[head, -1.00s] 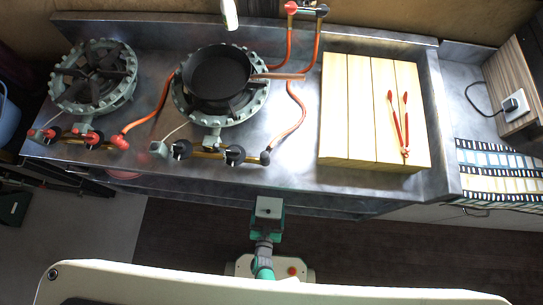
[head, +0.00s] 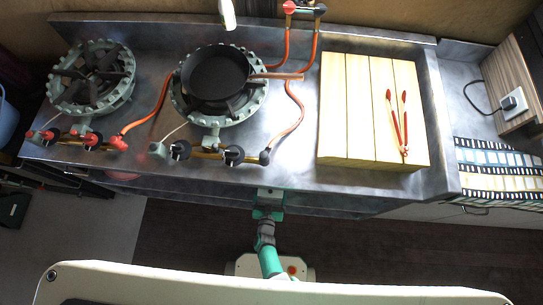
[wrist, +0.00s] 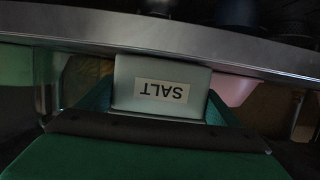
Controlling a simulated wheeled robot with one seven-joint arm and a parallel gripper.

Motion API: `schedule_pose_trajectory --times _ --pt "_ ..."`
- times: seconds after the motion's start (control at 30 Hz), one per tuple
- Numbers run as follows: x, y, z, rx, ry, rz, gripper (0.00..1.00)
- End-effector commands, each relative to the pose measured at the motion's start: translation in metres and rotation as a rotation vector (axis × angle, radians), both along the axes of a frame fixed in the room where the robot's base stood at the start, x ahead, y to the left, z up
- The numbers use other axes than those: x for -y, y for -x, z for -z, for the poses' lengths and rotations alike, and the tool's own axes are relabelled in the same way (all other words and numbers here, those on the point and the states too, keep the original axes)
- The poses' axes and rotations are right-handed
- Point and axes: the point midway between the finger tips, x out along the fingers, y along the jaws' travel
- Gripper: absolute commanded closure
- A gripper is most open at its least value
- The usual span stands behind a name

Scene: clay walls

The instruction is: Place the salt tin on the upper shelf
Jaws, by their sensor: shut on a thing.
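The salt tin (wrist: 160,88) is a pale grey box with a white SALT label, upside down in the wrist view. My gripper (wrist: 160,112) is shut on it, with green fingers at its two sides. In the head view the tin (head: 269,192) shows as a small grey patch at the counter's front edge, above my gripper (head: 267,212). The counter hides part of it. A metal edge (wrist: 120,30) crosses just beyond the tin in the wrist view. A shelf edge (head: 350,208) shows below the counter front; the shelf's inside is hidden in the head view.
The steel counter (head: 290,170) carries two burners, a black pan (head: 215,76), a wooden board (head: 345,110) and red tongs (head: 398,125). In the wrist view a pink thing (wrist: 233,90) is right of the tin and a green thing (wrist: 18,68) far left. Dark floor before the counter is clear.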

Motion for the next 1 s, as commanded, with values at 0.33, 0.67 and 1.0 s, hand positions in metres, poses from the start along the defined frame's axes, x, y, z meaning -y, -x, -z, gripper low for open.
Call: schedule_pose_trajectory --times 0.33,0.67,1.0 --pt "0.000 0.000 0.002 0.000 0.000 0.000 0.00" --pt "0.002 0.009 -0.002 -0.002 0.001 0.003 0.00" --pt "-0.001 0.070 -0.021 -0.002 -0.001 0.004 0.00"
